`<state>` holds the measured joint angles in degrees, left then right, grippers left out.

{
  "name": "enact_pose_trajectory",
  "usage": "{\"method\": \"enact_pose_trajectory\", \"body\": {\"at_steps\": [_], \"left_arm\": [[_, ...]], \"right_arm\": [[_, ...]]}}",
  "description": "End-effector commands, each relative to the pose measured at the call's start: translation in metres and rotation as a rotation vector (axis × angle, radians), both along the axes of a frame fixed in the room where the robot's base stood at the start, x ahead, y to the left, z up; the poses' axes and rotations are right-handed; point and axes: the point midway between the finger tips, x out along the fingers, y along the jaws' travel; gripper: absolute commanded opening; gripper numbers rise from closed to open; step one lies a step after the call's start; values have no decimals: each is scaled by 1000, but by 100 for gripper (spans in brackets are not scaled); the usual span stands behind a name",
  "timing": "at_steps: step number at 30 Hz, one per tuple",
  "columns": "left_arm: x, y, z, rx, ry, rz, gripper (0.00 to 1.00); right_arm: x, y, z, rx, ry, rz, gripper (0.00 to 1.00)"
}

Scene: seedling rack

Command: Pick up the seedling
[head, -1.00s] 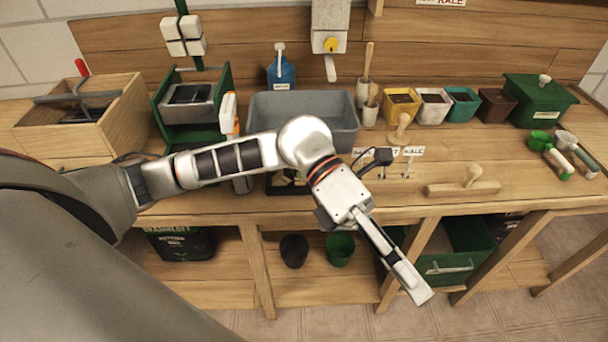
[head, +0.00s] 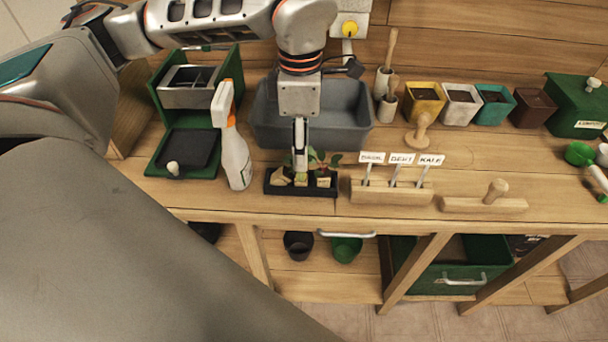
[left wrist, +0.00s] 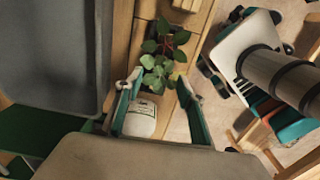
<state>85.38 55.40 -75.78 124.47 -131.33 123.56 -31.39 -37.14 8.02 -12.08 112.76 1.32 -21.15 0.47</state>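A black tray (head: 268,190) on the bench holds several small seedlings in pale plugs, left of the wooden label holder. The right-hand seedling (head: 320,158) has green leaves and a plug showing beside my gripper. My left gripper (head: 301,168) points down over the middle of the tray, partly hiding the seedlings. In the left wrist view the two fingers of my left gripper (left wrist: 160,88) stand apart, open. Leafy green seedlings with reddish stems (left wrist: 158,60) show between and beyond the fingertips. Whether a finger touches a plug is hidden. My right gripper is not seen.
A grey tub (head: 268,128) stands close behind the tray; a spray bottle (head: 235,155) stands close at its left. The label holder (head: 392,192) with BASIL, BEET and KALE tags is at its right. Bench front is clear. Coloured pots (head: 424,100) stand behind right.

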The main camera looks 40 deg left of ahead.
Motion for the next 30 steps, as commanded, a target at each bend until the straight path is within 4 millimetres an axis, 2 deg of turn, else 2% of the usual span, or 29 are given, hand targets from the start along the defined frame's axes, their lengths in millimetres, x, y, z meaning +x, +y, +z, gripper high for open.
{"method": "enact_pose_trajectory", "body": {"at_steps": [12, 16, 22, 23, 24, 27, 30], "left_arm": [[-1, -1, -53, -2, 6, -1, 39], [-1, -1, -60, -2, 2, -2, 39], [0, -1, -61, -3, 1, -2, 39], [0, -1, -61, -3, 1, -2, 36], [0, -1, -60, -3, 1, -2, 26], [0, -1, -60, -3, 1, -2, 4], [0, -1, -60, -3, 1, -2, 4]], "right_arm": [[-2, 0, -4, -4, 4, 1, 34], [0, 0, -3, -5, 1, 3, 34], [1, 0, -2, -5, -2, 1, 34], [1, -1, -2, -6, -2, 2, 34], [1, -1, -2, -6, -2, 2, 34], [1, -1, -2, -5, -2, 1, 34], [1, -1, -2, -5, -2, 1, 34]]}}
